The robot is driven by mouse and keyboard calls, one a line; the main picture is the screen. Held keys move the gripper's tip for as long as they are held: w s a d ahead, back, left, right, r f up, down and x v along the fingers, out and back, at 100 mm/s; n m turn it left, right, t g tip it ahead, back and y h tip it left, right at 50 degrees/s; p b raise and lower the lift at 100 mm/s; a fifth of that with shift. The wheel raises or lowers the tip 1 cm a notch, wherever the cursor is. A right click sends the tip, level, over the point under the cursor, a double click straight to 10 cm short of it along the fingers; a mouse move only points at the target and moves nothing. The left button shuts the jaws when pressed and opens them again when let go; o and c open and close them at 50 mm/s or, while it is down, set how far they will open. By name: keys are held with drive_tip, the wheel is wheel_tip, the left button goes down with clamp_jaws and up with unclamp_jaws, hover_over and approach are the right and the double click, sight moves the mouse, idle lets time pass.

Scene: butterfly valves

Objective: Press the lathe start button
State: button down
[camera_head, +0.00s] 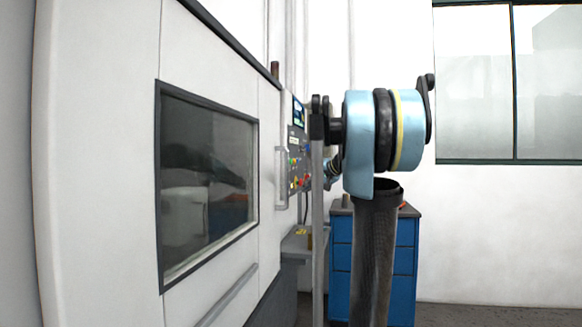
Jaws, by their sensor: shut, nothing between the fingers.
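The lathe (105,130) is a large white machine with a dark window, filling the left and middle of the view. Its control panel (296,142) faces right at the machine's far end and is seen at a steep angle. A small screen (298,113) sits at its top. Small green, yellow and red buttons (293,162) show below; which one is start cannot be read. My light-blue and black arm stands just right of the panel, its nearer parts large in view. I cannot make out my gripper's fingers, or their distance from the buttons.
A pale handle (281,178) stands out on the lathe front beside the panel. A blue drawer cabinet (341,259) stands behind my arm. A dark-framed window (474,85) is in the back wall. The floor at the lower right looks clear.

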sight(291, 162)
drive_tip(key=w+d+r+m+t, duration=0.1)
drive_tip(key=w+d+r, duration=0.3)
drive_tip(key=w+r, duration=0.1)
drive_tip(key=w+d+r+m+t, duration=0.1)
drive_tip(key=w+d+r, duration=0.3)
drive_tip(key=w, duration=0.4)
drive_tip(key=shift+r+m+t, duration=0.3)
drive_tip(key=shift+r+t, duration=0.15)
drive_tip(key=shift+t, duration=0.25)
drive_tip(key=shift+a, duration=0.1)
drive_tip(key=w+a, duration=0.2)
drive_tip(key=a, duration=0.6)
drive_tip(key=shift+w+a, duration=0.15)
drive_tip(key=shift+w, duration=0.15)
drive_tip(key=shift+a, duration=0.1)
drive_tip(key=shift+a+r, duration=0.1)
drive_tip(key=shift+a, duration=0.2)
drive_tip(key=shift+w+a, duration=0.15)
drive_tip(key=shift+a, duration=0.25)
idle(1.0)
idle(0.3)
drive_tip(key=shift+s+d, duration=0.25)
drive_tip(key=shift+d, duration=0.55)
